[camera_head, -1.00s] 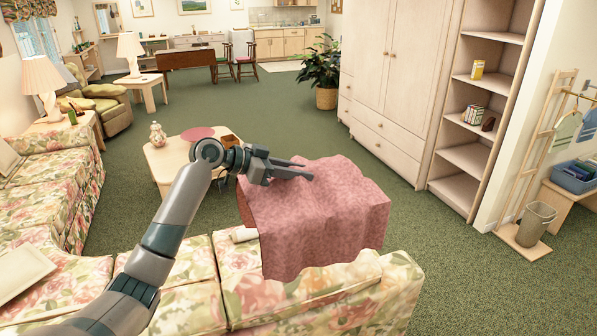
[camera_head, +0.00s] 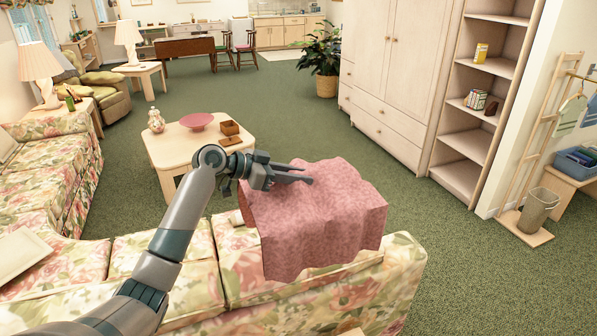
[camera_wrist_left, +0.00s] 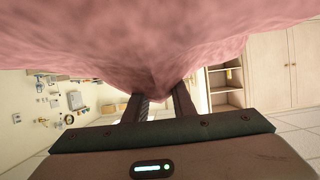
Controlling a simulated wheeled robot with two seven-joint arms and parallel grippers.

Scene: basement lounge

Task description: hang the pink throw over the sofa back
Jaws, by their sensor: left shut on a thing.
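The pink throw (camera_head: 325,225) is spread at the right end of the floral sofa (camera_head: 240,270) in the head view. Its near part hangs down in front of the sofa's upper edge, and its far part is bunched under my gripper. My left gripper (camera_head: 305,174) is shut on the throw's upper left part. In the left wrist view the throw (camera_wrist_left: 150,45) fills the top, with a fold between the two fingers (camera_wrist_left: 160,105). Whether the throw rests fully on the sofa back is hard to tell. My right gripper is not in view.
A wardrobe (camera_head: 390,80) and shelves (camera_head: 465,145) line the right. The green carpet (camera_head: 280,110) between is clear.

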